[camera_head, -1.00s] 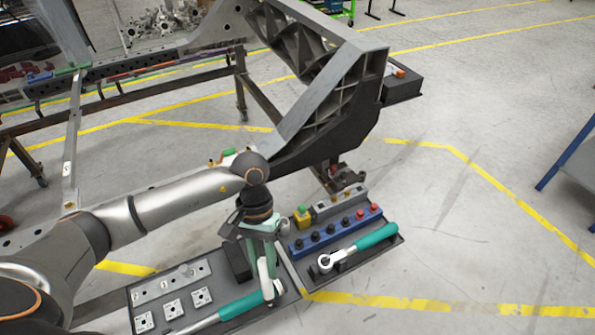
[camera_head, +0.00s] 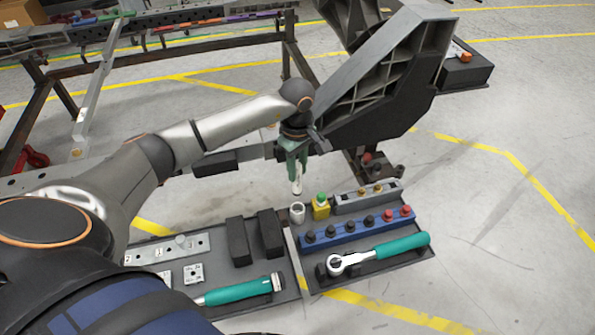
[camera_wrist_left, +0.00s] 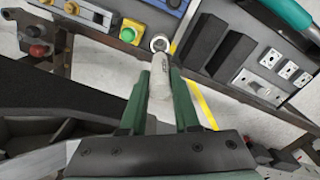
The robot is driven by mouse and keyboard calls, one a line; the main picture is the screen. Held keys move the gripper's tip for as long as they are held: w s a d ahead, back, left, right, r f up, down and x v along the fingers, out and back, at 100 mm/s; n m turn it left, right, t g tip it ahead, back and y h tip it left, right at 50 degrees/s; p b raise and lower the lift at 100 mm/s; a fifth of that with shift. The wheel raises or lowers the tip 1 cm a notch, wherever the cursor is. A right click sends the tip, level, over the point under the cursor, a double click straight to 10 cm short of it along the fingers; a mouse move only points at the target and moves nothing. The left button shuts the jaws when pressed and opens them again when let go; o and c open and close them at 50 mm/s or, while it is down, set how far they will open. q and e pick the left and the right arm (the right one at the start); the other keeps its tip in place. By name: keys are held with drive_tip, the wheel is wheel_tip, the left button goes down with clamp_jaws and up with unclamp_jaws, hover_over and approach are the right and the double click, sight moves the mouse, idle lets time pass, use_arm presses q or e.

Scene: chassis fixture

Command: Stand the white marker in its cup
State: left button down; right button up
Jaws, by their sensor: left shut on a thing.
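My left gripper (camera_head: 293,166) has green fingers pointing down and is shut on the white marker (camera_head: 297,185). The marker hangs about upright below the fingertips, just above the pale round cup (camera_head: 297,212). In the left wrist view, the marker (camera_wrist_left: 162,82) lies between the green fingers (camera_wrist_left: 162,95), and its far end is close to the ring-shaped rim of the cup (camera_wrist_left: 160,43). A gap shows between marker and cup in the head view. The cup stands at the left back corner of the right tray. My right gripper is not in view.
A yellow block with a green button (camera_head: 321,206) stands right beside the cup. A blue rail with dark and red knobs (camera_head: 358,229) and a teal ratchet (camera_head: 385,250) lie in front. Dark blocks (camera_head: 270,233) stand to the left. The grey chassis arm (camera_head: 390,85) rises close behind.

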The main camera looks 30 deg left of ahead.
sight(298, 180)
use_arm(q)
drive_tip(key=shift+f+b, duration=0.85)
drive_tip(key=shift+f, duration=0.5)
drive_tip(key=shift+f+b, duration=0.4)
drive_tip(key=shift+f, duration=0.35)
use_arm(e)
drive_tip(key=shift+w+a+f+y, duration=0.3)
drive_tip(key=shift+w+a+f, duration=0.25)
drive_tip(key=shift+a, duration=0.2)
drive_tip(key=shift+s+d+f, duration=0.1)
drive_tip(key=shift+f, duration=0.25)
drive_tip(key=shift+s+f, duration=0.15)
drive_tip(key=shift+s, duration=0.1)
use_arm(q)
drive_tip(key=shift+f+b, duration=0.1)
drive_tip(key=shift+b, duration=0.2)
